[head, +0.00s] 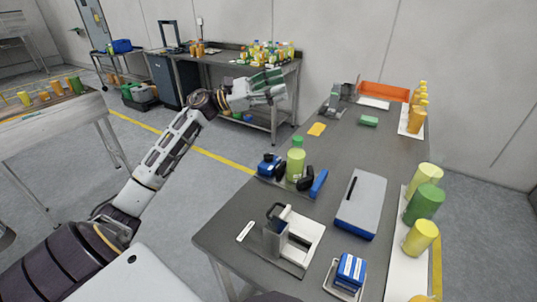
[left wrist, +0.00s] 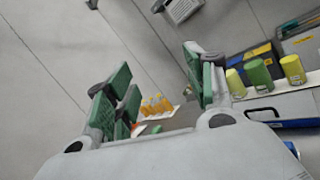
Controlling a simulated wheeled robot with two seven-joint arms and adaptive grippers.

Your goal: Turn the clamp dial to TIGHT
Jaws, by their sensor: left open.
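A blue clamp-like fixture (head: 266,165) with black rounded parts (head: 306,179) stands on the near left of the grey table, around a pale green bottle (head: 295,160) with a green cap. Which part is the clamp dial, and its TIGHT mark, is too small to tell. My left gripper (head: 276,83), with green finger pads, is raised in the air beyond the table's left edge, well apart from the fixture. Its fingers also show spread and empty in the left wrist view (left wrist: 158,82). The fixture cannot be made out in that view. My right gripper is not seen.
A grey case with blue edges (head: 362,203) lies right of the fixture. A white stand (head: 298,240) and a blue boxed item (head: 350,270) are nearer. Yellow and green cylinders (head: 424,204) line the right side. An orange tray (head: 384,91) is at the far end.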

